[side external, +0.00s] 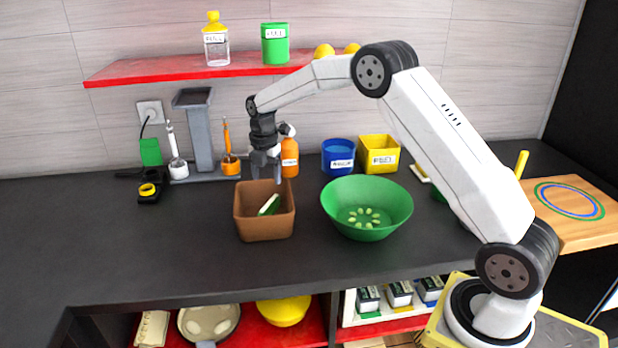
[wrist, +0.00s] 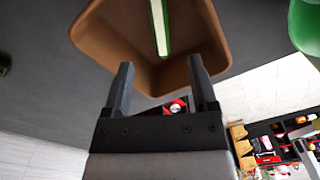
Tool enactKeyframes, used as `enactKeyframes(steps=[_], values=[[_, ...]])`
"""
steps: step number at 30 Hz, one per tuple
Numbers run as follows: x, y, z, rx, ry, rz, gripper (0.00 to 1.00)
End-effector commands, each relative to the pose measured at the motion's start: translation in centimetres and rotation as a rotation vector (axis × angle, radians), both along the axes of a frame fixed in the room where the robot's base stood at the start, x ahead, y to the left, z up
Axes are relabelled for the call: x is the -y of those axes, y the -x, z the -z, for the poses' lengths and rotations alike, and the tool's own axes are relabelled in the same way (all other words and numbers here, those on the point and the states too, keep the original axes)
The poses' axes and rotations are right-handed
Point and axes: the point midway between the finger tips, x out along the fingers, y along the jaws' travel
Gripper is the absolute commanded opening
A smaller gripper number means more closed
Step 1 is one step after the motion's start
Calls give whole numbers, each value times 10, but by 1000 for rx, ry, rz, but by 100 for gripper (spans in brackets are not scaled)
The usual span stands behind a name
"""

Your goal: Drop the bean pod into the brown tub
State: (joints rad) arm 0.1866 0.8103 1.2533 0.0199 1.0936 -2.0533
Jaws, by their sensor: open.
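The brown tub (side external: 264,226) stands on the dark counter, left of the green bowl, and fills much of the wrist view (wrist: 110,38). The green bean pod (side external: 269,204) with a pale strip lies inside the tub, tilted; it also shows in the wrist view (wrist: 159,28). My gripper (side external: 268,181) is above the tub's back part, pointing down. In the wrist view its two fingers (wrist: 160,85) are apart with nothing between them. The pod is beyond the fingertips and apart from them.
A green bowl (side external: 367,208) with several pale green pieces stands to the right of the tub. An orange bottle (side external: 290,158), a blue container (side external: 338,157) and a yellow container (side external: 379,154) stand behind. A red shelf (side external: 150,73) hangs above. The counter's left front is clear.

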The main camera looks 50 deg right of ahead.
Motion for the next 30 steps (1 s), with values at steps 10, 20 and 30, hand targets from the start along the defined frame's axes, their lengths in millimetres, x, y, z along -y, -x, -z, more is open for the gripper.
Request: enactKeyframes(steps=[10,20,30], values=[[1,-1,-42,1,1,0,74],[1,-1,-49,0,0,0,74],[0,0,-49,1,1,9,74]])
